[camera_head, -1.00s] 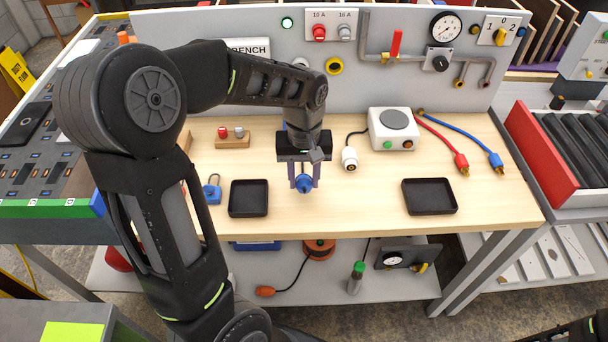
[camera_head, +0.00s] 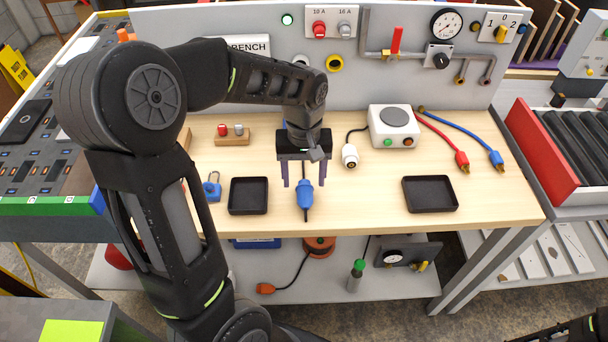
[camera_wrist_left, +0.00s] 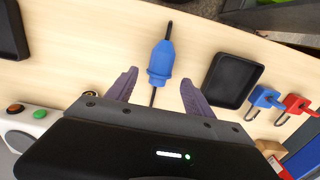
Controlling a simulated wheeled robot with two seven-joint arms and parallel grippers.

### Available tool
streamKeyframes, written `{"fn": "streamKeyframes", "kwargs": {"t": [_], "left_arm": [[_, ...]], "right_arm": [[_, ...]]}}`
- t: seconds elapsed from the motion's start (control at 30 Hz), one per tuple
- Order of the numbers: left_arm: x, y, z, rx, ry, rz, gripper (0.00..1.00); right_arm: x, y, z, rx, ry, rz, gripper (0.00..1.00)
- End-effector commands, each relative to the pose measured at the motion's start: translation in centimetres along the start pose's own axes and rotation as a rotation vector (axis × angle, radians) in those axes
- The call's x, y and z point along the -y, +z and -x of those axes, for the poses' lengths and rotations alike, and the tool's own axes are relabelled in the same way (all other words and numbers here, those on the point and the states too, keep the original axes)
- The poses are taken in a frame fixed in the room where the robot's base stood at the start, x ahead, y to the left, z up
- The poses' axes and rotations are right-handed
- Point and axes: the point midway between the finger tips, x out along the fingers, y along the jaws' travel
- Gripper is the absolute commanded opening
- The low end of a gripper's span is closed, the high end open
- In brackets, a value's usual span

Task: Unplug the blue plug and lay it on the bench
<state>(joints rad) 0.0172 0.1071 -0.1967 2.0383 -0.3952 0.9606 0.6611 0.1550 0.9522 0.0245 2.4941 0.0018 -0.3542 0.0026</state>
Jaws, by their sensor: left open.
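The blue plug (camera_head: 304,195) lies on the wooden bench (camera_head: 350,215), between the two black trays, with its dark cable running toward the bench's front edge. It also shows in the left wrist view (camera_wrist_left: 161,63), lying flat on the wood. My left gripper (camera_head: 303,182) is open just above and behind the plug, with nothing between its fingers. In the left wrist view its two purple-grey fingertips (camera_wrist_left: 156,82) stand apart on either side of the plug's near end. A thin dark line runs from that end toward the gripper. At the lower right corner a dark part of my other arm shows, without its fingers.
Black trays stand left (camera_head: 248,196) and right (camera_head: 430,195) of the plug. A blue padlock (camera_head: 212,188) is at the left. A white box with a round plate (camera_head: 394,128), a white plug (camera_head: 350,157) and red and blue cables lie at the right. The back panel (camera_head: 230,25) bounds the bench.

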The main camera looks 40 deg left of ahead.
Motion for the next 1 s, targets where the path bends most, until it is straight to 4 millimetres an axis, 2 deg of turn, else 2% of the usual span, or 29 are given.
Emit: {"fn": "streamKeyframes", "kwargs": {"t": [0.17, 0.5, 0.6, 1.0], "left_arm": [[-0.1, -0.1, 1.2, -0.003, 0.002, 0.0, 0.61], [-0.1, -0.1, 6.5, -0.004, 0.003, -0.001, 0.61], [0.0, -0.1, 7.4, -0.003, 0.001, 0.0, 0.61], [0.0, 0.0, 7.8, 0.0, 0.0, 0.0, 0.61]], "right_arm": [[0.0, 0.0, -0.1, 0.0, 0.0, 0.0, 0.36], [-0.1, -0.1, -0.5, -0.001, -0.002, 0.001, 0.36], [-0.1, -0.1, -0.5, -0.001, -0.002, 0.001, 0.36], [-0.1, -0.1, -0.5, -0.002, -0.002, 0.001, 0.36]]}}
